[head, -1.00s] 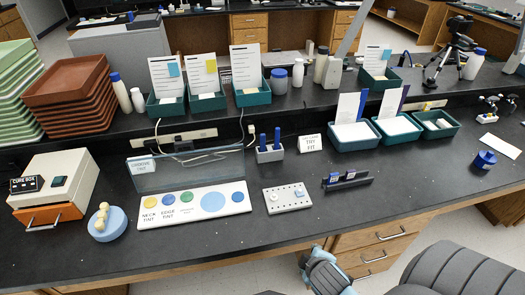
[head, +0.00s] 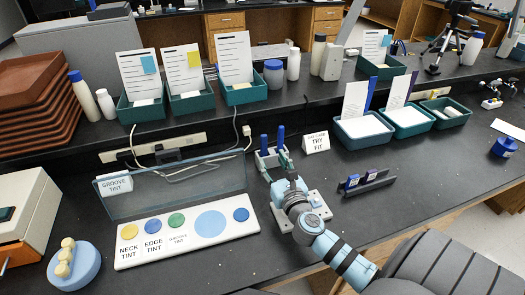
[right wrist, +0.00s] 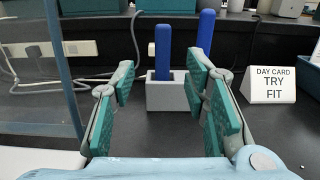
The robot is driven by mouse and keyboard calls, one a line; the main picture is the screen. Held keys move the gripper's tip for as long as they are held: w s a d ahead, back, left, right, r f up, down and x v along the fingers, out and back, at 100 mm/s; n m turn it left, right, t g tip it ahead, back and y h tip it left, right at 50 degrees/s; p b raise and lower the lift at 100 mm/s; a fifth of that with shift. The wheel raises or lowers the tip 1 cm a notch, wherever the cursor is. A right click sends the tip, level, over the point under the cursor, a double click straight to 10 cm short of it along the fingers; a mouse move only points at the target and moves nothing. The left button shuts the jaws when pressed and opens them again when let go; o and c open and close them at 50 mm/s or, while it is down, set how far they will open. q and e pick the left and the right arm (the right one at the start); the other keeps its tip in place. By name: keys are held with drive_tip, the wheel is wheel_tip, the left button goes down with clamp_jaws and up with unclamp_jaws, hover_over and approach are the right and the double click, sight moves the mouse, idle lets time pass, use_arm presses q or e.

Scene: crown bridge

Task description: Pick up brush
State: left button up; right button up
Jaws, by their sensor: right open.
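Two blue upright handles, which look like the brushes, stand in a small grey holder. The nearer brush (right wrist: 163,50) shows in the right wrist view, and also in the head view (head: 264,143). The other brush (right wrist: 206,32) is behind and to its right, partly covered by a finger. The grey holder (right wrist: 164,95) is on the black bench. My right gripper (head: 280,173) is open, with teal pads. In the right wrist view its fingers (right wrist: 160,80) frame the nearer brush and holder from the front, with nothing held. My left gripper is out of view.
A clear upright panel (head: 180,186) and a white tint board (head: 185,223) lie left of my right arm. A try-fit card (head: 316,143) stands right of the holder, and a dark rack (head: 367,183) lies farther right. Teal trays (head: 364,131) line the back.

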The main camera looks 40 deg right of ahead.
sight(265, 145)
drive_tip(key=b+x, duration=0.1)
drive_tip(key=x, duration=0.8)
drive_tip(key=shift+w+d+f, duration=0.1)
drive_tip(key=shift+w+d, duration=0.2)
drive_tip(key=shift+s, duration=0.1)
clamp_jaws()
